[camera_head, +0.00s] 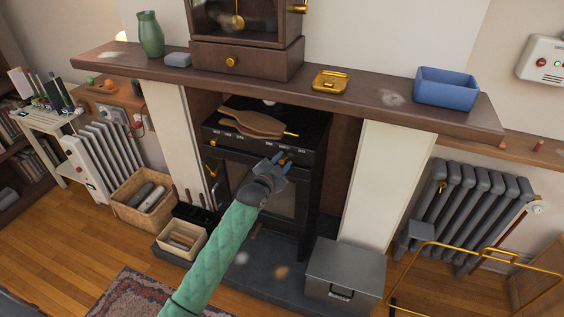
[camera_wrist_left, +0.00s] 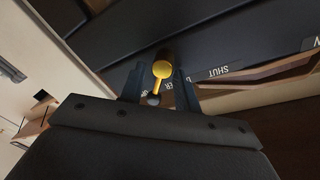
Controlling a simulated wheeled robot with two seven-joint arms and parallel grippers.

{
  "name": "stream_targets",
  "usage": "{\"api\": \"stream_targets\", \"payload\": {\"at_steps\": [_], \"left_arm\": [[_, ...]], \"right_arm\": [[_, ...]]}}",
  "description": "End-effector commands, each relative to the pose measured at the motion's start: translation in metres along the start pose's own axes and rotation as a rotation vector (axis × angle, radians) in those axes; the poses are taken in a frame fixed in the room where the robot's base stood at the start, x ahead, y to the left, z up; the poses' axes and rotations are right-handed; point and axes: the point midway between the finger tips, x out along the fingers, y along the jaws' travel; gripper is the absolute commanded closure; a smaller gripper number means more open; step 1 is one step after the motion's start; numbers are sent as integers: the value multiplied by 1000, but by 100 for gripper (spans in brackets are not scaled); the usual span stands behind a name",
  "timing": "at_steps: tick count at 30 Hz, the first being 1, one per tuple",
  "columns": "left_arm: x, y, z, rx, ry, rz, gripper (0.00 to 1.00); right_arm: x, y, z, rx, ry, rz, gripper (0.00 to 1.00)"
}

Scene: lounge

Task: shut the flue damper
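The flue damper's lever shows in the left wrist view as a brass ball knob (camera_wrist_left: 162,70) on a short stem, at the front of the black stove (camera_head: 228,151). White lettering beside it is partly hidden; "SHUT" (camera_wrist_left: 232,72) reads upside down to the right of the knob. My left gripper (camera_head: 279,160) is at the upper front of the stove. In the left wrist view its two fingers (camera_wrist_left: 159,88) stand on either side of the knob and stem, apart, with a gap showing. The lever's exact setting is hard to tell. My right gripper is not in view.
Wooden bellows (camera_head: 252,123) lie on the stove top just behind the gripper. The mantel shelf (camera_head: 360,99) overhangs above, with a brass dish (camera_head: 330,81) and blue box (camera_head: 446,88). A grey metal box (camera_head: 344,270) stands on the hearth at right.

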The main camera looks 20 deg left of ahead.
Motion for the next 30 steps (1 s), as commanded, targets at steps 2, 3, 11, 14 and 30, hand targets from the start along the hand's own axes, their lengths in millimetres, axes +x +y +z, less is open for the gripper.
{"api": "stream_targets", "payload": {"at_steps": [2, 3, 11, 14, 30], "left_arm": [[0, 0, 0, 0, 0, 0, 68], [0, 0, 0, 0, 0, 0, 68], [0, 0, 0, 0, 0, 0, 100], [0, 0, 0, -1, 0, 0, 100], [-1, -3, 0, -199, 21, -18, 100]], "right_arm": [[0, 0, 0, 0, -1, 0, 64], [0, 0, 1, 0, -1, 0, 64], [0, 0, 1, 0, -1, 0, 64], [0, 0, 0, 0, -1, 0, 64], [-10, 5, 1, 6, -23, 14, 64]]}}
